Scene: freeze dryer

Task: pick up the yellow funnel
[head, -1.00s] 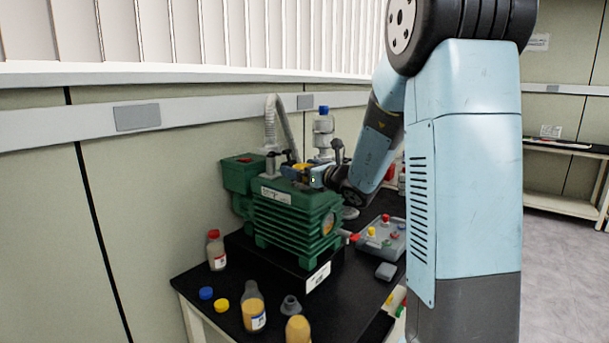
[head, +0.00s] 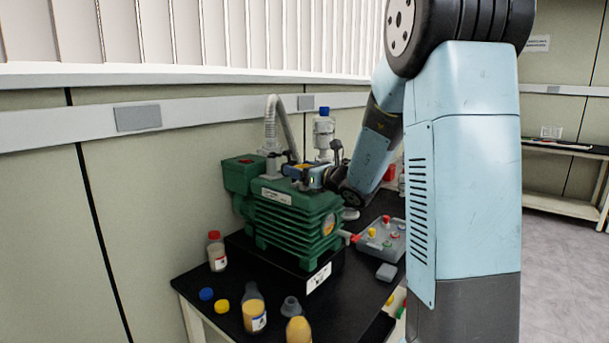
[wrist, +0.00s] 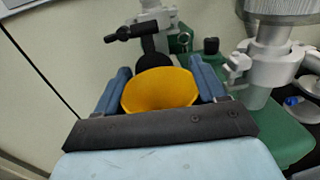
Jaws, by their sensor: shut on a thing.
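The yellow funnel (wrist: 160,90) sits between the two blue fingers of my gripper (wrist: 166,82) in the wrist view, its wide mouth facing the camera. The gripper is shut on it. In the head view my gripper (head: 306,176) is at the top of the green pump (head: 290,215), close to its upper face. I cannot tell from the frames whether the funnel still touches the pump.
A grey hose (head: 271,125) and a glass-and-metal fitting (head: 323,133) rise behind the gripper. A grey tray (head: 385,240) with coloured knobs lies right of the pump.

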